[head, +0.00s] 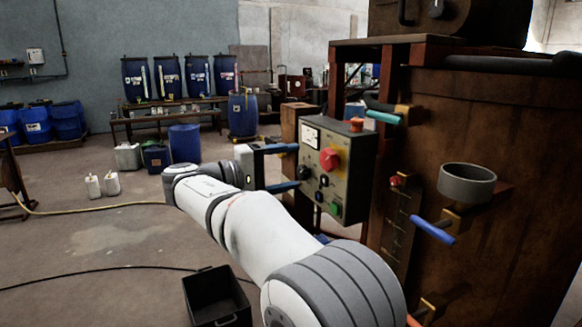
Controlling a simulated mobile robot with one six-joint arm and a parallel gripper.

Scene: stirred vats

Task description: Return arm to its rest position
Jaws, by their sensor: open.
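My arm reaches from the bottom right of the head view towards the middle. My gripper (284,167) is at its end, with two blue fingers spread apart, one above the other. It points right, towards the left side of a grey control box (337,176). The box has a dial, a red knob (329,159) and a green button (334,208). The gripper is open and I see nothing between its fingers. Whether the fingertips touch the box cannot be told.
A large brown vat (490,240) fills the right, with a blue-handled lever (433,230) and a grey cup-like ring (466,183). A black bin (216,297) stands on the floor below the arm. Hoses cross the open floor at left. Blue drums (198,76) stand at the back.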

